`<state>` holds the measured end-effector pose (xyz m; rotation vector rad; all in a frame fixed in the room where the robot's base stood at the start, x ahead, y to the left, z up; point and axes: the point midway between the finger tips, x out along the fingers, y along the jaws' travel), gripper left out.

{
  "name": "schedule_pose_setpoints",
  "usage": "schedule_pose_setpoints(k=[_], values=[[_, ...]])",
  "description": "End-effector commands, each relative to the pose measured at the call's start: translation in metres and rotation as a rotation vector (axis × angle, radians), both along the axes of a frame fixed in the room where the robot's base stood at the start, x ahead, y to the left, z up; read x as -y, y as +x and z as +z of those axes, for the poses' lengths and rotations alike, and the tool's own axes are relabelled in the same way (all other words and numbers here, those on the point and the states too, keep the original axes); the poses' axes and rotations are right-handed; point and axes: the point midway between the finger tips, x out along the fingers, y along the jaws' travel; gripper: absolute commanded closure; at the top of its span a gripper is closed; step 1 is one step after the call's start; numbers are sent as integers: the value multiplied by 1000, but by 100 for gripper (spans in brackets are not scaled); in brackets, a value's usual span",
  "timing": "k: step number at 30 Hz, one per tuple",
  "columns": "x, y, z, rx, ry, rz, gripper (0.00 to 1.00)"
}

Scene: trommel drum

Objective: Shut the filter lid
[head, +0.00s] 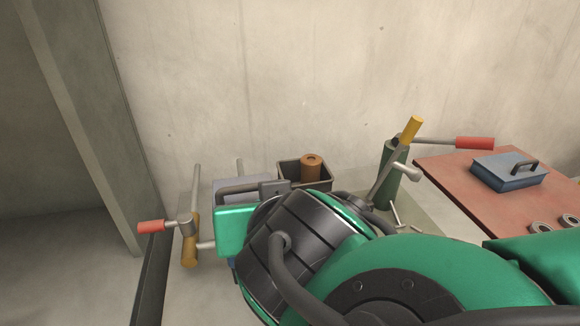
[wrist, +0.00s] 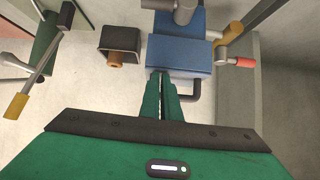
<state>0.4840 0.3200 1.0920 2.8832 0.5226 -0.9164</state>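In the wrist view a blue housing (wrist: 178,20) carries a blue panel, which looks like the filter lid (wrist: 180,54), with a dark bar handle (wrist: 193,92) at its lower right. I cannot tell how far open the lid stands. My gripper (wrist: 161,76) shows two green fingers close together, with a thin gap between them and nothing visibly held. Their tips are at the lower edge of the blue panel, left of the handle; contact is unclear. In the head view the grey-blue panel (head: 262,185) is largely behind my arm, and my fingertips are hidden.
A dark bin (head: 291,172) with a brown cylinder (head: 311,166) stands by the wall. Red-gripped cranks (head: 151,226) (head: 475,143) jut out on both sides. A red table (head: 440,168) at the right bears a blue handled box (head: 508,176).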

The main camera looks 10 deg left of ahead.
Motion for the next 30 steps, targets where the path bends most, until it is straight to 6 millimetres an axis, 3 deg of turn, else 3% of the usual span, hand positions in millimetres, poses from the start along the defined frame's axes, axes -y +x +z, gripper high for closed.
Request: schedule_pose_setpoints(k=[1, 10, 17, 24, 30], values=[[6, -13, -32, -61, -65, 24, 100], [6, -14, -31, -60, -65, 25, 100], [3, -13, -10, -42, -46, 23, 100], [0, -9, 41, -1, 0, 9, 100], [16, -48, 23, 1, -2, 10, 100]])
